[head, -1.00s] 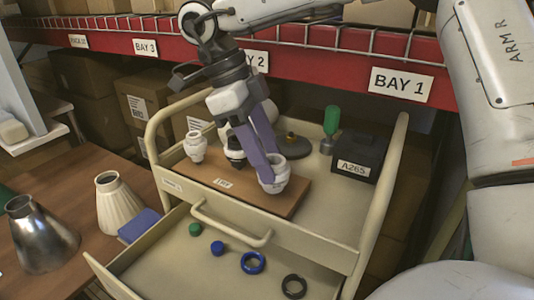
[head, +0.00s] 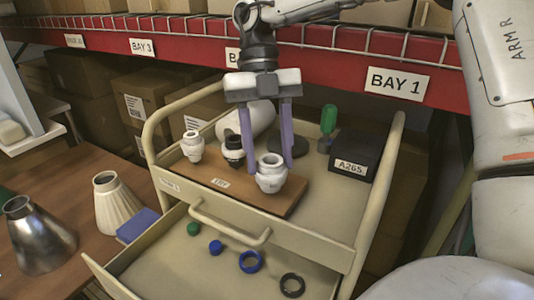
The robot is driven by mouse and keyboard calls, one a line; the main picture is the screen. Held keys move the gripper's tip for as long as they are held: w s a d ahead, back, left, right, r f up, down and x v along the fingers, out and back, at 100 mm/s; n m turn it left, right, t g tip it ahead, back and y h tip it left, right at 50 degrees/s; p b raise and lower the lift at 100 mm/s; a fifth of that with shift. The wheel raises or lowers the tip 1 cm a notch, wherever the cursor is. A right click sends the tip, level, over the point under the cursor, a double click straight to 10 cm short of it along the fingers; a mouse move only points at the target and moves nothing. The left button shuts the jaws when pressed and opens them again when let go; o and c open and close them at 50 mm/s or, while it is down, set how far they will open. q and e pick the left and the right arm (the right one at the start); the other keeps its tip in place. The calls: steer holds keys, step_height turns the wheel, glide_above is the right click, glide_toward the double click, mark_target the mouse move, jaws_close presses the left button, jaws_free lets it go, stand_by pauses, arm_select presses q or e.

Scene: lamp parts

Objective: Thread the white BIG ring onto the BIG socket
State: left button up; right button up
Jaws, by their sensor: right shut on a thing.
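The BIG socket (head: 270,164) is the white, open-topped fitting at the right end of a brown wooden board on the cart top. The white BIG ring (head: 271,183) shows as a wider white collar around this socket; its edge against the white socket is hard to make out. My right gripper (head: 269,166) comes down from above, its two purple fingers on either side of the socket and shut on the ring. The fingertips are partly hidden. My left gripper is not in view.
A black socket (head: 233,150) and a smaller white socket (head: 192,147) stand on the board (head: 222,184). A black box (head: 357,155) and a green-handled tool (head: 328,125) are at right. The open drawer (head: 200,269) holds a blue ring (head: 250,262), a black ring (head: 292,285) and caps.

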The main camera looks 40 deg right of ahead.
steer(key=shift+s+f+m, duration=0.15)
steer(key=shift+f+m, duration=0.15)
steer(key=shift+m, duration=0.3)
steer(key=shift+y, duration=0.3)
steer(key=o, duration=0.7)
steer(key=shift+d+m, duration=0.1)
steer(key=shift+m, duration=0.6)
steer(key=o, duration=0.5)
steer(key=shift+o, duration=0.2)
steer(key=shift+r, duration=0.15)
